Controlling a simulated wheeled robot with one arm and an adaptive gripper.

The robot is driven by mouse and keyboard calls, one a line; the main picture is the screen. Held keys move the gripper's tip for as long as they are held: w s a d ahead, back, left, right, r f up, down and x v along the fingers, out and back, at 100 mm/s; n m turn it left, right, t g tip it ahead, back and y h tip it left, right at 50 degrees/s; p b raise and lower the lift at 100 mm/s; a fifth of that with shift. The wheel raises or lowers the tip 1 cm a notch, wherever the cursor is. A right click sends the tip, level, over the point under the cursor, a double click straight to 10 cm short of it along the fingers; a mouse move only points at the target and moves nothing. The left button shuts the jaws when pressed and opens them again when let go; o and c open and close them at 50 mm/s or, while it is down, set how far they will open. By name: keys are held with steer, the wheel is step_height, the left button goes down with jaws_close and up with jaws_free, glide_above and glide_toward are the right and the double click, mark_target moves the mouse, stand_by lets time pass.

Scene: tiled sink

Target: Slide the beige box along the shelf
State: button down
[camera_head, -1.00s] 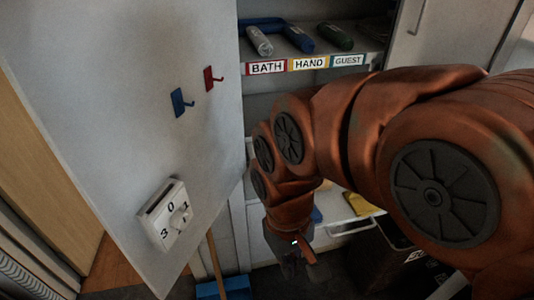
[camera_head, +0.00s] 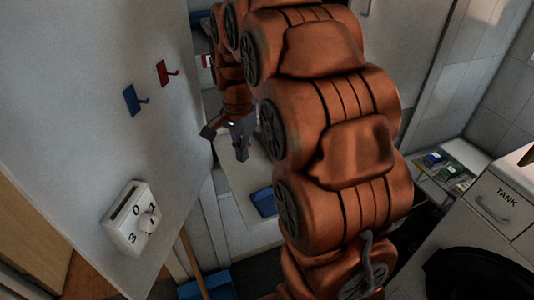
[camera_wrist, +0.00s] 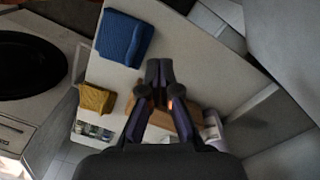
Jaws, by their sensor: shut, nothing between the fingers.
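My gripper (camera_head: 241,150) is shut and empty, in front of the open cabinet beside the door. In the wrist view, its closed fingertips (camera_wrist: 159,70) point over a pale shelf (camera_wrist: 205,70). A brownish-beige box-like thing (camera_wrist: 160,119) shows behind and between the fingers, partly hidden by them. I cannot tell whether the fingers touch it. In the head view my arm hides that part of the shelf, and I do not see the box there.
A folded blue cloth (camera_wrist: 123,38) and a yellow cloth (camera_wrist: 95,98) lie to the left in the wrist view. A white item (camera_wrist: 213,128) is beside the brownish thing. The open door (camera_head: 80,130) with hooks and a dial (camera_head: 131,219) bounds the left.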

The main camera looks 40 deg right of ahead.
mark_target(267, 160)
steer(key=w+d+f+m, duration=0.4)
steer(key=w+d+m, duration=0.2)
steer(key=w+d, duration=0.35)
steer(key=shift+t, duration=0.3)
steer(key=f+p, duration=0.1)
steer(key=f, duration=0.2)
steer(key=f+p, duration=0.1)
steer(key=f, duration=0.2)
steer(key=s+f+p, duration=0.1)
steer(key=f, duration=0.2)
steer(key=shift+s+d+m+p, duration=0.15)
steer(key=shift+d+p, duration=0.15)
steer(key=shift+d, duration=0.3)
steer(key=shift+s+d+m+p, duration=0.15)
steer(key=shift+d+p, duration=0.15)
steer(key=shift+d, duration=0.3)
steer(key=shift+s+d+f, duration=0.15)
steer(key=shift+d, duration=0.65)
